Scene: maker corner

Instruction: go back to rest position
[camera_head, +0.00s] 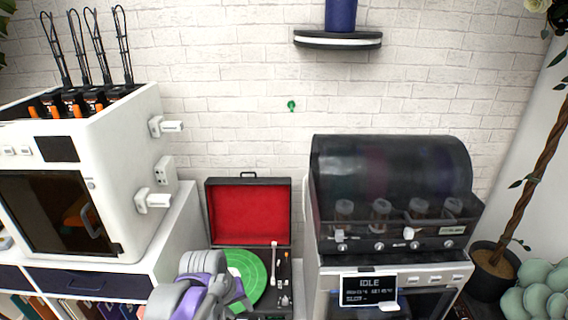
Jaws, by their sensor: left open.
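My left gripper (238,296), grey and purple, shows at the bottom of the head view, left of centre. It is open and I see nothing held in it. It appears in front of the record player (247,210), covering part of its green disc (254,268). I cannot tell whether it touches the player. My right gripper is not in view.
A white 3D printer (130,160) stands on a white cabinet at the left. A machine with a dark curved cover (390,165) and a screen reading IDLE (368,289) stands at the right. A wall shelf (338,40) hangs above; a potted plant (495,268) stands far right.

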